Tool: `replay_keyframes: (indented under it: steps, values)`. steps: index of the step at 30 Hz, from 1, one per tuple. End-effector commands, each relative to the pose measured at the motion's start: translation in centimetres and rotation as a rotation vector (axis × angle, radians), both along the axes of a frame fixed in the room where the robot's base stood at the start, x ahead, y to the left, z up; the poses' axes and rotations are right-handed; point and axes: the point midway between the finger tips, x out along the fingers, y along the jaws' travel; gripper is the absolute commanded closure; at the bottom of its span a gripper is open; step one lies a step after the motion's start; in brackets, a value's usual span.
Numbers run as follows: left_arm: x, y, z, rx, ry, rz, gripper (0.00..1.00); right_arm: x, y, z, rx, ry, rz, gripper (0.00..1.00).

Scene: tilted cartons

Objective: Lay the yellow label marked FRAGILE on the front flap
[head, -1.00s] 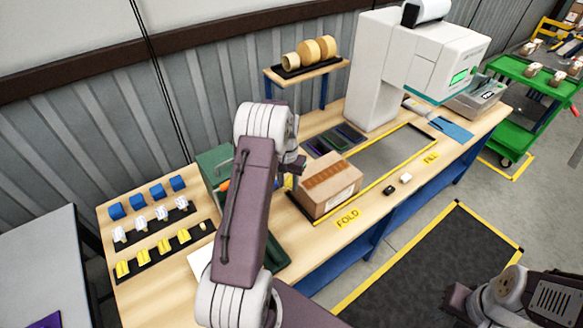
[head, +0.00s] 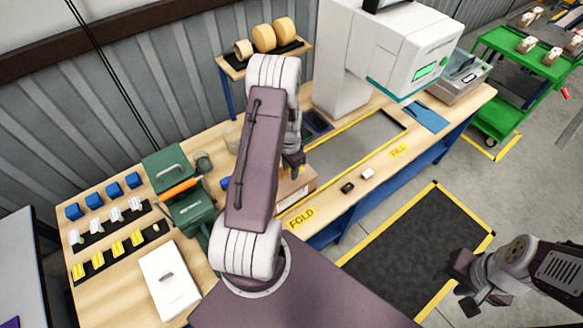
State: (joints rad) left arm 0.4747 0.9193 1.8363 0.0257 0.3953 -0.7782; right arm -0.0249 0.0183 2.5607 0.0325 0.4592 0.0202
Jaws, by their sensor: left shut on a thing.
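The brown carton (head: 298,188) stands on the bench behind the FOLD mark, largely hidden by my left arm. Its front flap cannot be made out. My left gripper (head: 294,164) is at the carton's top, pointing down, and is shut on a small yellow piece, which appears to be the label; its lettering cannot be read. Whether the label touches the carton cannot be told. My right gripper (head: 470,292) hangs at the lower right over the floor, away from the bench; its jaw opening is unclear.
Rows of yellow (head: 105,257), white and blue pieces lie at the bench's left. A green toolbox (head: 190,212) and a white box (head: 170,282) are left of my arm. A large white machine (head: 405,45) stands right. Two small blocks (head: 348,187) lie near the front edge.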

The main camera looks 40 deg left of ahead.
Motion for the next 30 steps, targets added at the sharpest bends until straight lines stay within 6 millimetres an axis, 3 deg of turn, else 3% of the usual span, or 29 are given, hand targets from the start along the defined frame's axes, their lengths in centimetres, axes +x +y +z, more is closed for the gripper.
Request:
replay_keyframes:
  steps: [14,30]
  values:
    - [0.1,0.0,-5.7,0.000,0.000,0.000,0.88,0.1,0.0,-4.5,0.000,0.000,0.000,0.64]
    - [0.1,0.0,-6.0,0.000,0.000,0.000,0.88,0.1,0.0,-4.6,0.000,0.000,0.000,0.64]
